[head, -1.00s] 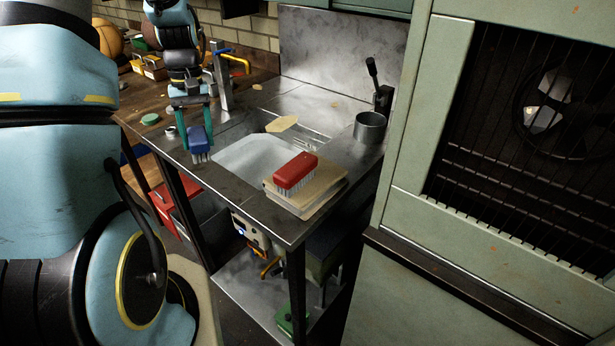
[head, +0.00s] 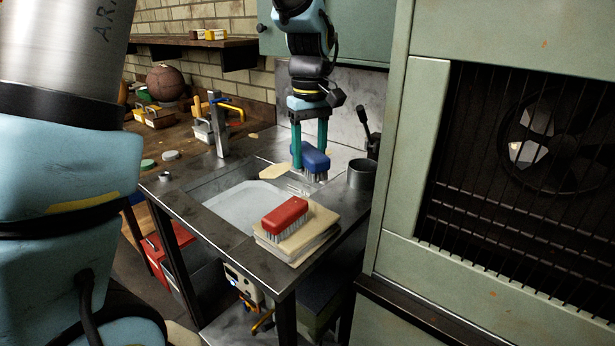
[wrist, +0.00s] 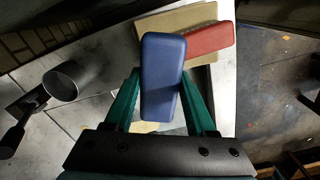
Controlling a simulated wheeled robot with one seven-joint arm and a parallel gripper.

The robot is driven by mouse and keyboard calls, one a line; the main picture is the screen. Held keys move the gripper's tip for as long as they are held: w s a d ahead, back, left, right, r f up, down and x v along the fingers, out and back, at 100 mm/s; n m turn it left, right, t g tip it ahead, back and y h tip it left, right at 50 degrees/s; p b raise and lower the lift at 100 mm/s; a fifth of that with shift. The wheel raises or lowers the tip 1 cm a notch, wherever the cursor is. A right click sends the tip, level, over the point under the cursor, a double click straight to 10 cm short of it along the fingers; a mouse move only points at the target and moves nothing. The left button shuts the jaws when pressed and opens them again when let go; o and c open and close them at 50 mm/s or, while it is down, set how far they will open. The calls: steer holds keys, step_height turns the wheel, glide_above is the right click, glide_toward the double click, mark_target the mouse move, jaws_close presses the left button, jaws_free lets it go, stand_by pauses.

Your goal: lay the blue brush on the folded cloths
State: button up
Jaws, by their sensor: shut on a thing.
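The blue brush (head: 314,157) is between the green fingers of my gripper (head: 309,160), bristles down, held in the air above the back of the metal sink bench. My gripper is shut on it. In the wrist view the blue brush (wrist: 162,76) sits between the fingertips (wrist: 160,95), with its back towards the camera. The folded cloths (head: 312,240) are a beige stack at the front right corner of the bench. A red brush (head: 285,217) lies on them, bristles down. In the wrist view the cloths (wrist: 180,20) and red brush (wrist: 208,42) show beyond the blue brush.
The sink basin (head: 238,205) is left of the cloths. A metal cup (head: 361,174) and a black lever (head: 364,122) stand at the bench's right back. A tall green cabinet (head: 400,150) closes off the right side. A faucet post (head: 217,125) stands at the back left.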

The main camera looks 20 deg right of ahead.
mark_target(309, 174)
steer(key=shift+f+p, duration=0.4)
steer(key=shift+f, duration=1.85)
steer(key=shift+f, duration=0.45)
steer(key=o, duration=1.3)
steer(key=shift+r, duration=0.15)
step_height(309, 174, up, 13)
steer(key=shift+f+b, duration=0.2)
steer(key=shift+b, duration=0.8)
